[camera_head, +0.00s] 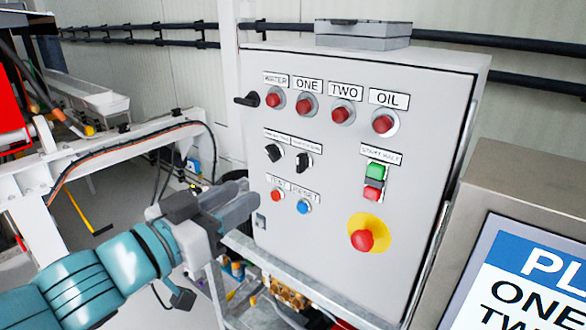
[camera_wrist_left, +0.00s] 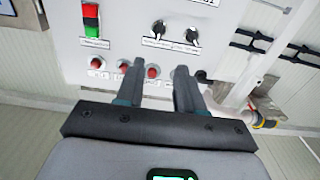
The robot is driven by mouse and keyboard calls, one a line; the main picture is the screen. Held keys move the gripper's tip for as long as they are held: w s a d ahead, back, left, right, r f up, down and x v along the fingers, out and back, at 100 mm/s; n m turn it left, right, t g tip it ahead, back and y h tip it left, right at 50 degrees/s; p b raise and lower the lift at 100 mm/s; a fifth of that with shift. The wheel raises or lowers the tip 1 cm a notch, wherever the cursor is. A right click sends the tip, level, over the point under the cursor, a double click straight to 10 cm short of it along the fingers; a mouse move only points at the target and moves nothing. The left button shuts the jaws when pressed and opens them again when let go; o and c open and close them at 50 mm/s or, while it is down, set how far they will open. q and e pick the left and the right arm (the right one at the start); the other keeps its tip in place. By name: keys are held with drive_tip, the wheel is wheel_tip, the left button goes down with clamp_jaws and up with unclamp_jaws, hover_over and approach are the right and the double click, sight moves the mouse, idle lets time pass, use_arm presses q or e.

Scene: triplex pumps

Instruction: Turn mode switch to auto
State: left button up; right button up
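The grey control panel (camera_head: 335,260) carries two black selector switches side by side in its middle row. The left selector switch (camera_head: 273,152) and the right selector switch (camera_head: 304,161) have small labels that I cannot read well, so I cannot tell which is the mode switch. Both switches also show near the top of the left wrist view, as one knob (camera_wrist_left: 158,27) and another knob (camera_wrist_left: 192,36). My left gripper (camera_head: 242,200) is open and empty, below and left of the switches. Its two fingers (camera_wrist_left: 157,75) stand apart in the wrist view. My right gripper is not in view.
Red lamps (camera_head: 343,112) line the panel's top row. Green and red start/halt buttons (camera_head: 374,180) and a red emergency stop (camera_head: 362,240) sit at right. Small test and reset buttons (camera_head: 303,206) lie below the switches. A black handle (camera_head: 247,99) sticks out at the left edge.

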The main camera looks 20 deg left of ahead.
use_arm(q)
drive_tip(key=b, duration=0.2)
approach(298, 164)
drive_tip(key=w, duration=0.4)
drive_tip(key=w+d, duration=0.1)
drive_tip(key=w+d+p, duration=0.1)
drive_tip(key=w+d, duration=0.1)
drive_tip(key=shift+w+r, duration=0.1)
drive_tip(key=shift+w, duration=0.55)
drive_tip(key=shift+w+a, duration=0.1)
drive_tip(key=shift+a, duration=0.1)
drive_tip(key=shift+d, duration=0.3)
drive_tip(key=c, duration=0.5)
clamp_jaws()
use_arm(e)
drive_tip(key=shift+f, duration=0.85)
